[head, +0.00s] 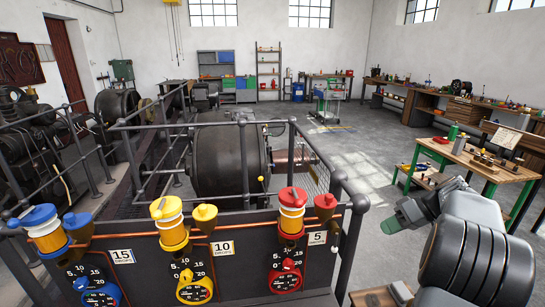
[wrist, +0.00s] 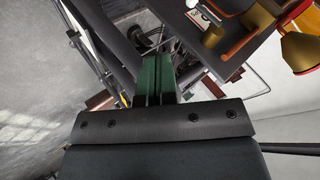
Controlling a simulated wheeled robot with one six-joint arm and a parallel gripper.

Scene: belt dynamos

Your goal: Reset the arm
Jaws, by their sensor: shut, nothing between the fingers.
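My gripper (head: 403,219) is at the right of the head view, at the end of my bent grey arm. It is raised to the right of the dark panel with the oilers and apart from it. In the wrist view its green fingers (wrist: 155,80) lie together, with nothing between them. Part of the panel, with a red and a brass fitting, shows at the top right of the wrist view.
The dark panel (head: 235,262) carries blue, yellow and red oilers with dials. Railings (head: 345,185) stand behind it, around a large dark drum (head: 222,160). A green-legged workbench (head: 478,165) stands right, behind my arm. The floor (head: 370,165) between is clear.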

